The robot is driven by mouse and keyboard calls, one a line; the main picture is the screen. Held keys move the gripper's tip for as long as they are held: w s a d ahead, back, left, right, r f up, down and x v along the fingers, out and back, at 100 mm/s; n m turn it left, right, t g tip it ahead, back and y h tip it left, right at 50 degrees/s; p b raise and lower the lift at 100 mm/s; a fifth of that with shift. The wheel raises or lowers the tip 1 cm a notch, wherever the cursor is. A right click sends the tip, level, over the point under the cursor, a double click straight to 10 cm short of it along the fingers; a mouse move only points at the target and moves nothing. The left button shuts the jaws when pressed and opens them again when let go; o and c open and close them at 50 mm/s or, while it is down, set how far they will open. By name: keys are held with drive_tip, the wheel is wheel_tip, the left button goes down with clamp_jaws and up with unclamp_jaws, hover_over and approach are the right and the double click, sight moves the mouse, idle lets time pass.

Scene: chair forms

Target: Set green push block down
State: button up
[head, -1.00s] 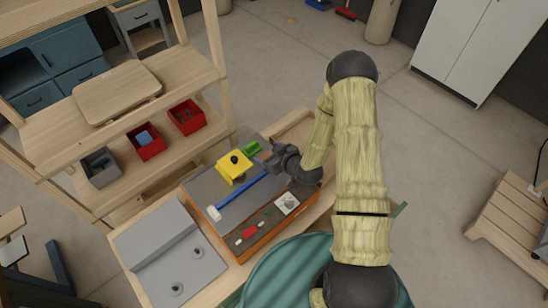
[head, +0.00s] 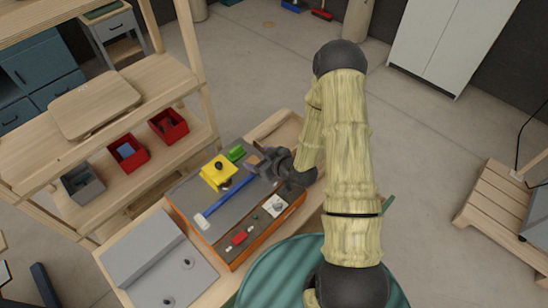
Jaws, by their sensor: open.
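The green push block (head: 236,153) lies near the back edge of the grey-topped, orange-sided work board (head: 212,242), beside a yellow block with a dark knob (head: 218,173). My gripper (head: 258,167) is over the right back part of the board, to the right of the green block and apart from it in the picture. Its jaws are open, and no green block shows between them. A blue bar with a pale end (head: 226,203) lies across the board, its upper end close to my gripper. My gripper hides part of the board's right side.
A wooden shelf (head: 148,165) with red bins (head: 128,152) and a grey bin (head: 83,182) stands at the left. A grey stepped panel (head: 150,262) lies at the front left. A small red piece (head: 239,238) and a white square plate (head: 275,205) are on the board's front strip.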

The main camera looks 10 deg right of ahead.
drive_tip(key=s+d+r+m+g+h, duration=0.1)
drive_tip(key=s+d+r+g+h, duration=0.15)
drive_tip(key=r, duration=0.35)
drive_tip(key=s+d+r+m+g+h, duration=0.1)
drive_tip(key=s+d+r+h, duration=0.15)
drive_tip(key=d+r, duration=0.2)
drive_tip(key=s+r+m+g+h, duration=0.1)
drive_tip(key=s+r+m+g, duration=0.3)
drive_tip(key=s+r, duration=0.6)
drive_tip(key=s, duration=0.2)
drive_tip(key=shift+s+d+m+h, duration=0.3)
drive_tip(key=shift+m+h, duration=0.1)
drive_tip(key=shift+s+b+x, duration=0.25)
drive_tip(key=shift+b+x, duration=0.9)
drive_tip(key=shift+b, duration=0.05)
drive_tip(key=shift+f, duration=0.1)
